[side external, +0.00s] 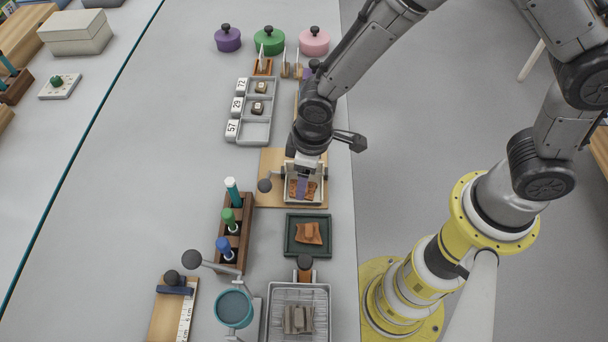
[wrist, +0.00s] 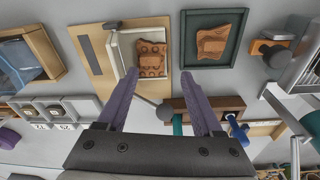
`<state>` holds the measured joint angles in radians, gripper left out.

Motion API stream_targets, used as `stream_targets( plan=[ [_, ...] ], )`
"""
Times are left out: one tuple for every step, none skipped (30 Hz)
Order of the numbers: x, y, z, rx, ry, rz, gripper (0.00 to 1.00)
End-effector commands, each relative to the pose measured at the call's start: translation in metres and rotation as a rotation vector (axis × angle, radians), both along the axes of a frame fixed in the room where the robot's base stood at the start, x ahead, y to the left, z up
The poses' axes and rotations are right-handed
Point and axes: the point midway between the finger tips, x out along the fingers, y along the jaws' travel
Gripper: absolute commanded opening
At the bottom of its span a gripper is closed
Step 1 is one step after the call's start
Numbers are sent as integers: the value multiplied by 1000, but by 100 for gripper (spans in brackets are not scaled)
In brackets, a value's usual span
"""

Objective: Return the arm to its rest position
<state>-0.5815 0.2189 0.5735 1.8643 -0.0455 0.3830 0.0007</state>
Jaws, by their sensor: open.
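My gripper (side external: 302,186) hangs from my arm over the wooden board (side external: 265,190) in the side view. In the wrist view its two purple fingers (wrist: 160,76) are spread apart with nothing between them. Below it, a white tray (wrist: 117,55) on the board holds orange-brown sherd material (wrist: 151,60) with round marks. My gripper partly hides this tray in the side view. Another orange-brown sherd (side external: 308,233) lies in a dark green tray (side external: 289,245) nearer the front, apart from the gripper.
A wooden rack (side external: 242,252) with several coloured-handled tools stands left of the green tray. A wire basket (side external: 297,288) and a teal-topped cup (side external: 234,309) are at the front. A grey compartment tray (side external: 255,131) and lidded pots (side external: 269,40) lie behind.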

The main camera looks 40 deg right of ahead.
Motion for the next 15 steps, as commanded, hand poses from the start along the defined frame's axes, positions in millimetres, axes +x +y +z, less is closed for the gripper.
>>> stream_targets(
  plan=[
    [0, 0, 0, 0, 0, 0, 76],
    [0, 0, 0, 0, 0, 0, 82],
    [0, 0, 0, 0, 0, 0, 89],
    [0, 0, 0, 0, 0, 0, 94],
    [0, 0, 0, 0, 0, 0, 100],
    [0, 0, 0, 0, 0, 0, 100],
    [0, 0, 0, 0, 0, 0, 100],
    [0, 0, 0, 0, 0, 0, 100],
    [0, 0, 0, 0, 0, 0, 100],
    [0, 0, 0, 0, 0, 0, 100],
    [0, 0, 0, 0, 0, 0, 100],
    [0, -1, 1, 1, -1, -1, 100],
    [1, -1, 2, 1, -3, -4, 100],
    [1, -3, 5, 3, -5, -8, 100],
    [3, -5, 11, 7, -10, -16, 100]
  ],
)
